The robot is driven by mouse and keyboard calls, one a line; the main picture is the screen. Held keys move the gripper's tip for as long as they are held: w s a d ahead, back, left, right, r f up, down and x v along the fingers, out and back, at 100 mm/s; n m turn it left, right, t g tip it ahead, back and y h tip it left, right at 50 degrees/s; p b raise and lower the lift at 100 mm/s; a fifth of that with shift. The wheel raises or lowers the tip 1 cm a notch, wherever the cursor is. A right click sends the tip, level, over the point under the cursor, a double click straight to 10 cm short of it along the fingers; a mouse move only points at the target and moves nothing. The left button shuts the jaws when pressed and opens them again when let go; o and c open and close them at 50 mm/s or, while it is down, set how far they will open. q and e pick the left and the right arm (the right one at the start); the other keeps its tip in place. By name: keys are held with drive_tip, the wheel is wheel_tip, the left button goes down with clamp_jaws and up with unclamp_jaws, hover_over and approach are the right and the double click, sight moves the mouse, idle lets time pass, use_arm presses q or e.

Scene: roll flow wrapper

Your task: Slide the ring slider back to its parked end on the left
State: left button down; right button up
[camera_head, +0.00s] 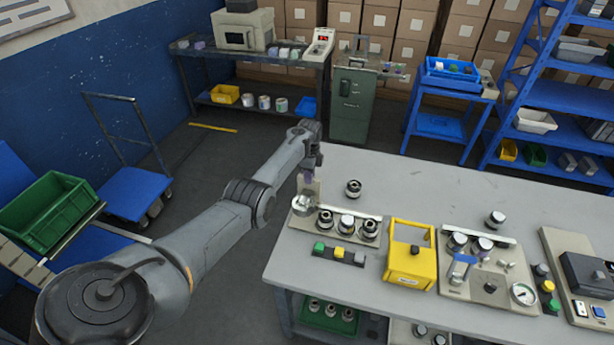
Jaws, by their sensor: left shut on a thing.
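The ring slider (302,203) shows as a pale ring at the left end of a light rail (376,217) on the grey workbench, by an upright tan end plate. My left gripper (308,180) points down over this left end and is shut on the ring slider. The fingertips are small and partly hidden, so the exact contact is hard to see. Several dark round parts with metal tops (346,222) stand in a row to the right of the ring. My right gripper is out of view.
A button strip (338,254) lies in front of the rail. A loose round part (353,187) stands behind it. A yellow box (411,254) and a gauge fixture (490,280) stand to the right. The bench's back middle is clear.

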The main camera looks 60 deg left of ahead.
use_arm(q)
drive_tip(key=shift+s+a, duration=0.1)
drive_tip(key=shift+a, duration=0.05)
drive_tip(key=c, duration=1)
unclamp_jaws()
drive_tip(key=shift+s+a, duration=0.1)
drive_tip(key=shift+s, duration=0.05)
drive_tip(key=shift+o, duration=0.2)
drive_tip(key=shift+r, duration=0.1)
drive_tip(key=shift+r, duration=0.3)
wheel_tip(320, 180, up, 10)
drive_tip(key=p, duration=0.2)
drive_tip(key=shift+f, duration=0.1)
